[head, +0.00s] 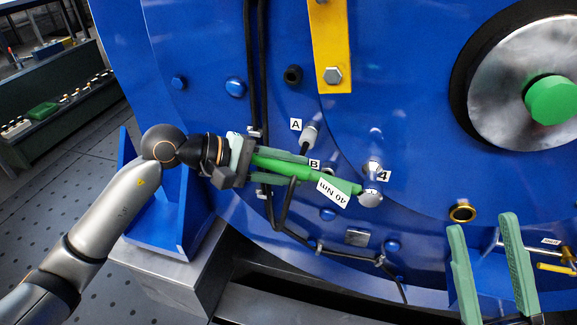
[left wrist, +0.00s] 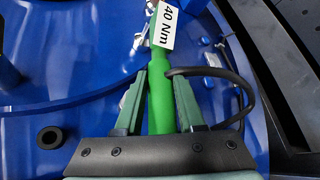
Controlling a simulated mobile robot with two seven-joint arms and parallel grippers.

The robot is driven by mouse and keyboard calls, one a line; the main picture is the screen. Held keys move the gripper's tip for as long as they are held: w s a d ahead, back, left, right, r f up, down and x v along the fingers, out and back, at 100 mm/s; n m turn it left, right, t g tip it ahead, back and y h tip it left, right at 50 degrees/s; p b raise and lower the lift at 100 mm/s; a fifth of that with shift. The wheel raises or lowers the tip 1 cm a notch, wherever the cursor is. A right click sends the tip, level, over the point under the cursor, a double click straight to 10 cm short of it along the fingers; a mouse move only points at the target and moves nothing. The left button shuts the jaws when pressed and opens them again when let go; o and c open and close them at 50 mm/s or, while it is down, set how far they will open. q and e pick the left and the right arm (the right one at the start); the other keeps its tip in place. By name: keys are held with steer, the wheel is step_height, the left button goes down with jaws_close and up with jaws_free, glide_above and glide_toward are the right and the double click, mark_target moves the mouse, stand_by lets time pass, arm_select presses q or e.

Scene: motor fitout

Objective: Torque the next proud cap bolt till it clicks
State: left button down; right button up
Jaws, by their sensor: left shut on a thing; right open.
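The green torque wrench (head: 325,182), labelled "40 Nm", is in my left gripper (head: 304,170). The left gripper is shut around its handle, which also shows in the left wrist view (left wrist: 160,103) between the fingers (left wrist: 161,76). The wrench's silver head (head: 370,198) is at the right end of the tool, just below a silver cap bolt (head: 372,167) beside the label "4". I cannot tell whether the head sits on a bolt; any contact is hidden behind it. My right gripper (head: 482,225) is open and empty at lower right.
The blue motor housing (head: 420,110) fills the view. Black cables (head: 262,80) run down it near my left gripper. Fittings marked A (head: 310,134) and B stand close above the wrench. A yellow bracket (head: 331,45) is above; a brass-rimmed hole (head: 463,213) is at right.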

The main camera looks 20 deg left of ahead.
arm_select(q)
steer(key=shift+d+r+y+p, duration=0.1)
steer(key=shift+r+y+p, duration=0.2)
steer(key=shift+r+p, duration=0.5)
steer(key=shift+d+r+p, duration=0.1)
steer(key=shift+r+p, duration=0.1)
steer(key=shift+p, duration=0.15)
steer(key=shift+d+r+m+y+p, duration=0.3)
steer(key=shift+r+y+p, duration=0.45)
steer(key=shift+p, duration=0.55)
steer(key=shift+d+r+p, duration=0.1)
steer(key=shift+r+p, duration=0.1)
steer(key=shift+p, duration=0.1)
steer(key=shift+d+r+m+g+y+p, duration=0.4)
steer(key=shift+r+y+p, duration=0.3)
steer(key=shift+p, duration=0.5)
